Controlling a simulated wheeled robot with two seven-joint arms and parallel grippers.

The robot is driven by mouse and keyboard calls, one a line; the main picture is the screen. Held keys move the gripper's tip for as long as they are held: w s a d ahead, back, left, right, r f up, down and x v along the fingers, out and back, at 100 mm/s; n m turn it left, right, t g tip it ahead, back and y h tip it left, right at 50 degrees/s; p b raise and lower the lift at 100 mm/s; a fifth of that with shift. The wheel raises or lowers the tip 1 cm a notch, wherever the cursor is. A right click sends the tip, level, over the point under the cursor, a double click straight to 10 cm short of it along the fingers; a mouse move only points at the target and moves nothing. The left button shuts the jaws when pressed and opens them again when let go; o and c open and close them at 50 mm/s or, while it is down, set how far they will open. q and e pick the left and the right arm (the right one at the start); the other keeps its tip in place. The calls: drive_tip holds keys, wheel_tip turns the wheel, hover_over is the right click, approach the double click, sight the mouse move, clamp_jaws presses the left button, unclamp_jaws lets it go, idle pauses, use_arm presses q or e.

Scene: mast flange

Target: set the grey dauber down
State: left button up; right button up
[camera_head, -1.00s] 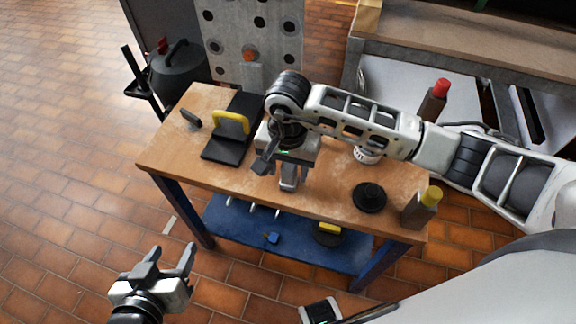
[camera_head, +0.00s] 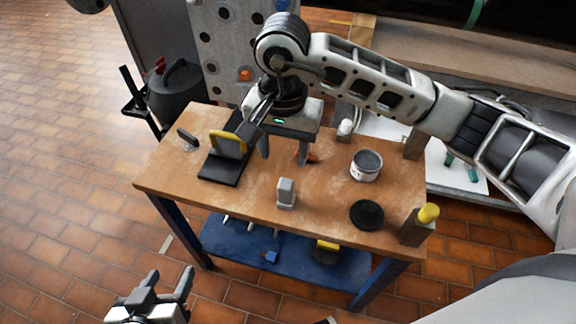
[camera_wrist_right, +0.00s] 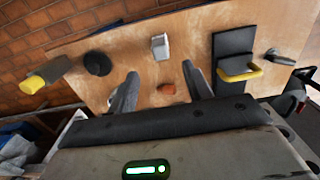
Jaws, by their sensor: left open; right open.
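The grey dauber (camera_head: 286,192) stands on the wooden workbench top (camera_head: 240,205) near its front middle, clear of any gripper. It also shows in the right wrist view (camera_wrist_right: 160,47), beyond my fingertips. My right gripper (camera_head: 284,156) is open and empty above the bench, behind the dauber in the head view; its two spread fingers show in the wrist view (camera_wrist_right: 163,83). My left gripper (camera_head: 168,284) is open and empty, low in front of the bench over the tiled floor.
A black board with a yellow handle (camera_head: 228,144) is left of the dauber. Bench around the dauber is clear.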

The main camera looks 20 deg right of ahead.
drive_tip(key=s+a+r+m+g+y, duration=0.3)
drive_tip(key=s+a+m+g+y, duration=0.2)
drive_tip(key=s+a+y, duration=0.9)
drive_tip(key=w+a+r+m+t+y, duration=0.35)
drive_tip(key=r+m+y, duration=0.5)
drive_tip(key=m, duration=0.45)
drive_tip(key=w+d+f+m+t+h, duration=0.45)
drive_tip(key=d+m+t+h, duration=0.4)
drive_tip(key=m, duration=0.85)
drive_tip(key=w+d+f+m+t+h, duration=0.45)
drive_tip(key=m+t, duration=0.65)
drive_tip(key=m, duration=0.6)
drive_tip(key=s+d+f+m+g+h, duration=0.3)
drive_tip(key=s+f+m, duration=0.1)
drive_tip(key=f, duration=0.4)
drive_tip(key=s+d+f+m+g+h, duration=0.3)
drive_tip(key=s+f+m+g, duration=0.1)
drive_tip(key=f+m, duration=0.3)
drive_tip(key=shift+s+d+f, duration=0.2)
drive_tip(key=shift+s+f, duration=0.25)
drive_tip(key=shift+s, duration=0.35)
